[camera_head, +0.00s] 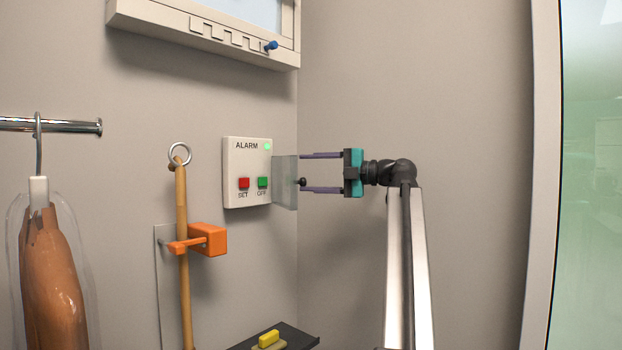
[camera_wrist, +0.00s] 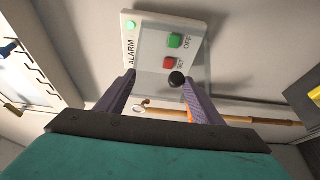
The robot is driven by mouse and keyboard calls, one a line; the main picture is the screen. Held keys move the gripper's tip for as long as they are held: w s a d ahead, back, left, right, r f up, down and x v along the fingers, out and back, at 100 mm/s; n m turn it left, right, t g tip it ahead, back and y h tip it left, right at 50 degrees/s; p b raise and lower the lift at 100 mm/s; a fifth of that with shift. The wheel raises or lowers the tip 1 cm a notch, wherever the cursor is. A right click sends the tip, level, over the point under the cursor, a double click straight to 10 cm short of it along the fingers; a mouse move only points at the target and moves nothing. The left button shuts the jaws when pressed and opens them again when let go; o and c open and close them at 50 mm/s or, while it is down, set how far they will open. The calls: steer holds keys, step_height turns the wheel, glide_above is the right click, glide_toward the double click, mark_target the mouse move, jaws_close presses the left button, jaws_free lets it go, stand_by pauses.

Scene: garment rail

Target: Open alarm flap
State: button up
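The white alarm box (camera_head: 232,185) is on the wall, with a lit green lamp, a red SET button (camera_head: 244,183) and a green OFF button (camera_head: 263,182). A clear flap (camera_head: 284,185) stands out from its right edge, clear of both buttons in the head view. A black knob (camera_head: 302,181) is at the flap's outer edge. My gripper (camera_head: 301,172) is open, its fingers one above the other and the knob between their tips. In the wrist view the knob (camera_wrist: 176,79) lies nearer the right finger of my gripper (camera_wrist: 159,79); contact cannot be told.
Left of the box, a wooden rod (camera_head: 181,260) with a ring hangs by an orange holder (camera_head: 208,240). A framed panel (camera_head: 210,35) is above. A dark shelf with a yellow block (camera_head: 268,339) is below. The wall right of my gripper is bare.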

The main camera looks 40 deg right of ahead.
steer(key=s+a, duration=0.1)
steer(key=s+a+r, duration=0.1)
steer(key=s, duration=0.1)
steer(key=s+a+r, duration=0.1)
steer(key=s, duration=0.1)
steer(key=shift+s+a+r, duration=0.1)
steer(key=shift+a, duration=0.2)
steer(key=shift+c, duration=0.6)
steer(key=s+a+b, duration=0.1)
steer(key=s+a, duration=0.4)
steer(key=s, duration=0.2)
steer(key=shift+a+r, duration=0.15)
